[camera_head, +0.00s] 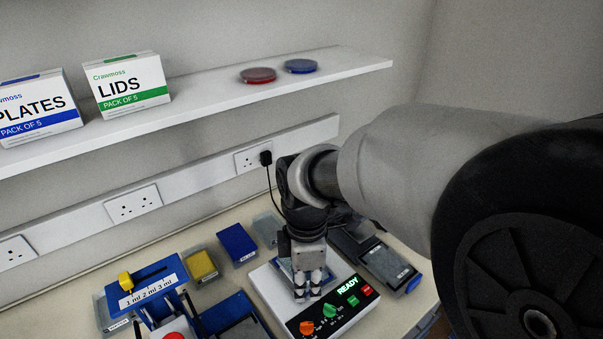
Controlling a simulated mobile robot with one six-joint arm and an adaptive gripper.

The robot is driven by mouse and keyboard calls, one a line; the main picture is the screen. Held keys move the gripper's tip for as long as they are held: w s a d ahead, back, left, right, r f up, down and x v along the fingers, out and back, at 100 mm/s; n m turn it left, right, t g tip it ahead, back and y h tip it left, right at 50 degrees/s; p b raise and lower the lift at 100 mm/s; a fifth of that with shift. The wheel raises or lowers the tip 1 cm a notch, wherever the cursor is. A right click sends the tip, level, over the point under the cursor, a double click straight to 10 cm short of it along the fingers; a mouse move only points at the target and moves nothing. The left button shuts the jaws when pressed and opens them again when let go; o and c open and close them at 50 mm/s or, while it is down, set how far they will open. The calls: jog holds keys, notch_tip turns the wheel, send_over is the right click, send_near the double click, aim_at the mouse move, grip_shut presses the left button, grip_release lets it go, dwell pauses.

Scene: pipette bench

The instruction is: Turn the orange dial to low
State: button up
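The orange dial (306,328) is a small round knob at the front left of a black control panel, near the bottom edge of the picture. Its pointer setting is too small to read. My gripper (308,291) points down over the white device (268,287) that carries the panel, just behind the knobs and apart from the orange dial. Its two fingers are close together; whether they are shut is unclear. They hide part of the device's top.
A lit READY display (348,284) and red button (367,290) are on the panel. A dark device (385,264) stands right. Left are blue (237,243) and yellow (201,266) boxes and a blue labelled rack (150,285). A shelf (220,96) runs above.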

aim_at(304, 324)
notch_tip(304, 324, down, 17)
jog(key=b, duration=0.4)
jog(key=shift+s+a+b, duration=0.1)
jog(key=shift+s+b, duration=0.05)
jog(key=shift+b, duration=0.25)
jog(key=shift+r, duration=0.1)
jog(key=shift+c, duration=0.5)
grip_shut()
